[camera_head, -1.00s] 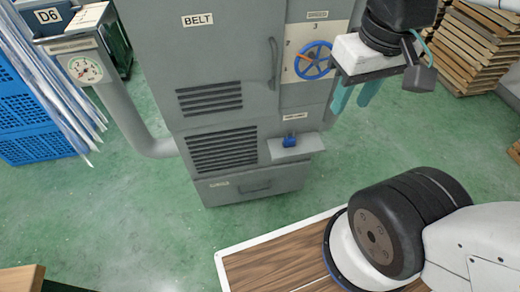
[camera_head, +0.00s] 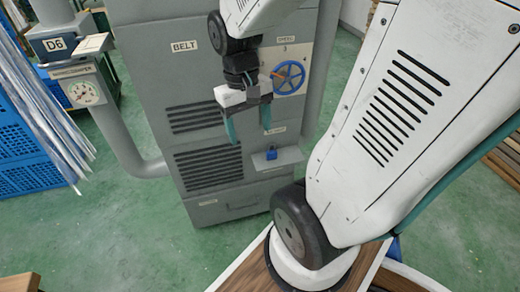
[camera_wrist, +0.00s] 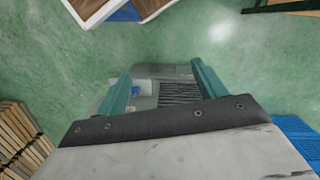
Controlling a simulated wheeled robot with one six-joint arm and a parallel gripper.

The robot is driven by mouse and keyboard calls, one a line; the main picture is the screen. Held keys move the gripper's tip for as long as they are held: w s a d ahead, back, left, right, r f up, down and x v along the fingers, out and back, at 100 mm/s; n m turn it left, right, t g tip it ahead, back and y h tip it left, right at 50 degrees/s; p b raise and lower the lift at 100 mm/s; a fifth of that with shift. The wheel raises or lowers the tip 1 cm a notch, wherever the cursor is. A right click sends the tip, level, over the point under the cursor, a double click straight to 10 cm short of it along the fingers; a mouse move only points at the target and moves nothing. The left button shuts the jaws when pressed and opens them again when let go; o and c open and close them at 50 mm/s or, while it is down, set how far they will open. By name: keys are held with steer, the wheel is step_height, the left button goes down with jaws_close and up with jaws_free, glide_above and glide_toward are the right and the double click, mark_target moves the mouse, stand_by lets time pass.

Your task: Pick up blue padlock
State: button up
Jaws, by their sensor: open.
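The blue padlock (camera_head: 271,153) sits at a small light-grey shelf (camera_head: 280,160) low on the right of the grey cabinet's front. It also shows in the wrist view (camera_wrist: 135,91), small, just right of the left finger. My gripper (camera_head: 248,128) is open and empty, with two teal fingers pointing down. In the head view the fingers appear above and left of the padlock, in front of the cabinet. In the wrist view the fingers (camera_wrist: 160,88) stand wide apart with the cabinet beyond them.
The grey cabinet (camera_head: 215,140) carries vents, a blue handwheel (camera_head: 288,77) and a drawer (camera_head: 225,207). A pipe with a gauge (camera_head: 85,92) and blue crates (camera_head: 25,135) stand left. Wooden pallets (camera_wrist: 20,140) lie off to one side.

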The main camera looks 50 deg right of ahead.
steer(key=w+d+f+m, duration=0.2)
steer(key=w+d+f, duration=0.1)
steer(key=d+f, duration=0.6)
steer(key=m+t+h, duration=0.3)
steer(key=t, duration=0.2)
glide_toward(272, 152)
step_height(272, 152, down, 3)
steer(key=shift+w+d+f, duration=0.3)
steer(key=shift+d+f, duration=0.5)
steer(key=shift+w+a+x, duration=0.1)
steer(key=shift+w+x, duration=0.1)
steer(key=shift+x, duration=1.1)
steer(key=shift+w+a+x, duration=0.15)
steer(key=shift+w+x, duration=0.05)
steer(key=shift+x, duration=1.1)
steer(key=shift+r, duration=0.1)
steer(key=c, duration=1.1)
